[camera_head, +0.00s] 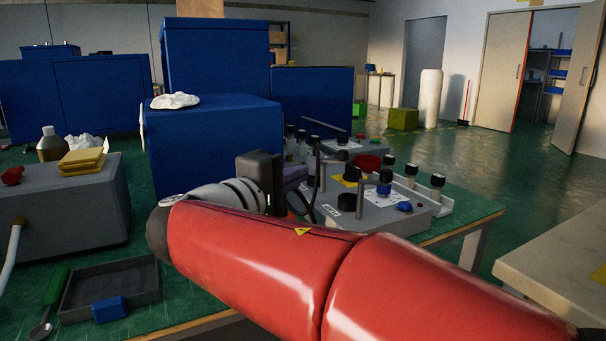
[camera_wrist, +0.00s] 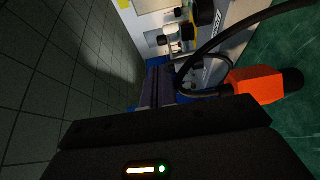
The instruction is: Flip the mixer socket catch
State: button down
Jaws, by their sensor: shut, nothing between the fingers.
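A grey box with knobs and a small label (camera_head: 375,212), which may be the mixer, stands on the green bench top beyond my arm. In the wrist view its pale labelled side (camera_wrist: 215,72) shows at the upper right. An orange block (camera_wrist: 258,84) with a black end and a black cable lies close on the right there. I cannot make out a socket catch for sure. My gripper (camera_head: 300,174) is shut and empty, beside the left end of the grey box; its fingers (camera_wrist: 158,82) point toward the box in the wrist view.
A blue cabinet (camera_head: 212,150) stands close left of my gripper. Several dark-capped bottles (camera_head: 411,174) stand behind and right of the box. A black cable (camera_wrist: 215,42) loops near my fingers. A grey tray (camera_head: 75,291) and another grey box (camera_head: 70,205) are at left.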

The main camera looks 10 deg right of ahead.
aim_at(345, 155)
jog(key=p+x, duration=0.1)
jog(key=x, duration=1.1)
jog(key=shift+f, duration=0.1)
jog(key=shift+d+f+n+t+y+b, duration=0.1)
jog(key=shift+d+n+t+y+b, duration=0.15)
jog(key=shift+n+t+y+b, duration=0.5)
jog(key=y+b, duration=0.1)
jog(key=b, duration=0.1)
jog(key=n+t+y+b, duration=0.1)
jog(key=b, duration=0.1)
jog(key=shift+w+d+f, duration=0.1)
jog(key=shift+d+f, duration=0.1)
jog(key=shift+d, duration=0.2)
jog(key=w+d+b, duration=0.1)
jog(key=b, duration=0.2)
jog(key=shift+d+r, duration=0.1)
jog(key=shift+r, duration=0.05)
jog(key=shift+w+d+r+b, duration=0.15)
jog(key=shift+w+b, duration=0.05)
jog(key=shift+b, duration=0.3)
jog(key=v, duration=0.8)
